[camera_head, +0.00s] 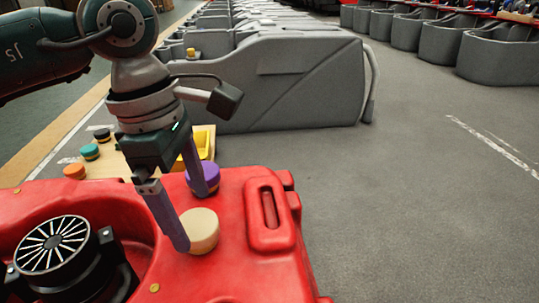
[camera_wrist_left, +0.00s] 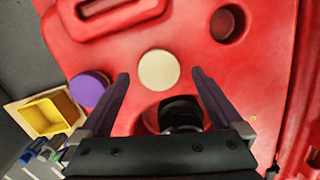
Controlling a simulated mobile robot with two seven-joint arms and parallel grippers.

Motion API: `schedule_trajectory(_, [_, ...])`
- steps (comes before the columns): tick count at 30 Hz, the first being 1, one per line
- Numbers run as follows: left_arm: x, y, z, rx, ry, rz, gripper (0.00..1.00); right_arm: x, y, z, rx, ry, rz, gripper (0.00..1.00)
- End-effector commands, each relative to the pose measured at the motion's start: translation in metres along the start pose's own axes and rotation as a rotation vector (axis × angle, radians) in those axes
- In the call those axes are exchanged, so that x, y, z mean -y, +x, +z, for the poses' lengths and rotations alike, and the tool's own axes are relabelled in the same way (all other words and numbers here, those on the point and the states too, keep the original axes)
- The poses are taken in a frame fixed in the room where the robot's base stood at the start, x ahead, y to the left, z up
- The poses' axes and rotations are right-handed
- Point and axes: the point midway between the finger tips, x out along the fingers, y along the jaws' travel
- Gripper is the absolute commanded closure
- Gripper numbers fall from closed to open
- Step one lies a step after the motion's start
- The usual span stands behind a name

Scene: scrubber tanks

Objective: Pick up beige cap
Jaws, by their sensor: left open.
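The beige cap (camera_head: 203,232) is a round, pale disc on top of the red tank (camera_head: 230,205). My left gripper (camera_head: 190,217) reaches down from the left with its jaws open, one finger close beside the cap. In the left wrist view, the beige cap (camera_wrist_left: 159,69) shows between and slightly beyond the two spread fingertips (camera_wrist_left: 161,74), with gaps on both sides. Nothing is held. I cannot tell exactly how high the fingertips are above the tank. My right gripper is not in view.
A purple cap (camera_head: 204,177) sits close behind the far finger. A wooden tray (camera_head: 122,168) with a yellow bin (camera_head: 203,145) lies beyond, near orange (camera_head: 74,171), teal (camera_head: 89,151) and black caps (camera_head: 102,134). A black fan-like part (camera_head: 53,243) stands at left.

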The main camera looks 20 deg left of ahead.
Motion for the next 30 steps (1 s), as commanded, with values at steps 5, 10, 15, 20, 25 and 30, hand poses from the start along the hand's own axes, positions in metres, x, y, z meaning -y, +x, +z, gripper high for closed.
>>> schedule_trajectory(5, [-0.001,0.035,-0.003,0.0,0.0,-0.004,0.0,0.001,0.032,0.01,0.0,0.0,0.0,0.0])
schedule_trajectory(10, [-0.002,0.042,-0.002,-0.001,-0.001,-0.002,0.0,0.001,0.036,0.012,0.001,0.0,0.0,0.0])
schedule_trajectory(15, [-0.002,0.04,-0.002,-0.001,-0.001,-0.001,0.02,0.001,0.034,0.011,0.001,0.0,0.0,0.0])
schedule_trajectory(20, [-0.002,0.04,-0.002,0.0,-0.001,-0.001,0.2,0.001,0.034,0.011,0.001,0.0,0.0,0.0])
schedule_trajectory(25, [-0.002,0.04,-0.002,0.0,-0.001,-0.001,0.39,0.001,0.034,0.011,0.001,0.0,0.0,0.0])
schedule_trajectory(30, [-0.002,0.04,-0.002,0.0,0.0,-0.001,0.58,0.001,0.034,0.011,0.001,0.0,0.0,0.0])
